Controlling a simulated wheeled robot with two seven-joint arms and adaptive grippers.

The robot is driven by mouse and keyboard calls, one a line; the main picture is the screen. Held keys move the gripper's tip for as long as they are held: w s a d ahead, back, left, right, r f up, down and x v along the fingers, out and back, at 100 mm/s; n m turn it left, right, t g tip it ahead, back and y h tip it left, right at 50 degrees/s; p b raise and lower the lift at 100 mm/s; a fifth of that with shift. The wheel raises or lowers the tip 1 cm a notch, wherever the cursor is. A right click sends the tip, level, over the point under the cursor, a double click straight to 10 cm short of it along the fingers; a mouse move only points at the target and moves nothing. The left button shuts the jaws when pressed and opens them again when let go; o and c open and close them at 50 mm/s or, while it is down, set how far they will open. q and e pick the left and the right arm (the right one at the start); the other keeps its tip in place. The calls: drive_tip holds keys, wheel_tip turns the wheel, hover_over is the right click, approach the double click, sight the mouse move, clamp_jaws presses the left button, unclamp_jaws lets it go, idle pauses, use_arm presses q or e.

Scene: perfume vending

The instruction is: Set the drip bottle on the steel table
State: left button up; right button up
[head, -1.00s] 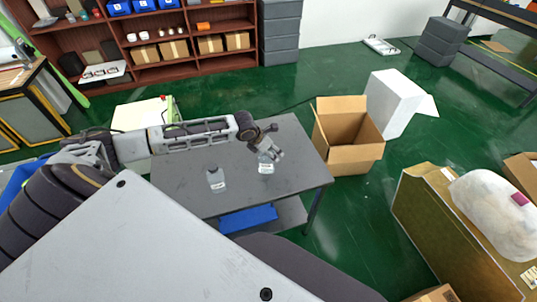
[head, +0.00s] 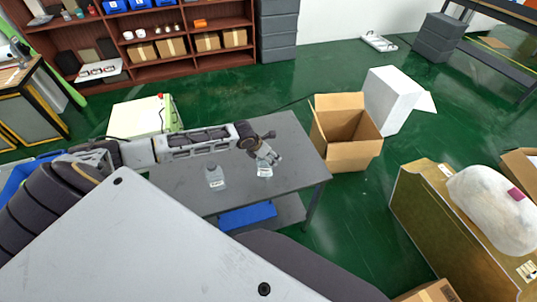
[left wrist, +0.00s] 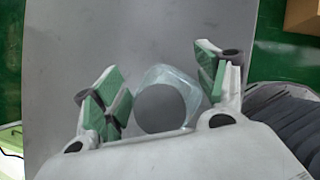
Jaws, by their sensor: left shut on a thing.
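The grey steel table (head: 285,138) stands in the middle of the head view. My left gripper (head: 268,160) is over its right part, shut on a small clear bottle with a pale label (head: 264,171). The bottle looks upright, and its upper part is hidden by the gripper in the head view. I cannot tell for sure whether its base touches the table. A second similar bottle (head: 215,178) stands on the table to the left. My right gripper is not in view.
An open cardboard box (head: 345,148) stands on the floor right of the table, with a white box (head: 392,100) behind it. A blue bin (head: 247,216) is on the table's lower shelf. The tabletop right of the held bottle is clear.

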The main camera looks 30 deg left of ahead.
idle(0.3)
use_arm(q)
drive_tip(key=o, duration=1.4)
drive_tip(key=shift+c, duration=0.2)
drive_tip(key=shift+r, duration=0.15)
drive_tip(key=v, duration=1.1)
drive_tip(key=shift+s+r, duration=0.2)
drive_tip(key=shift+r, duration=0.1)
drive_tip(key=shift+a, duration=0.1)
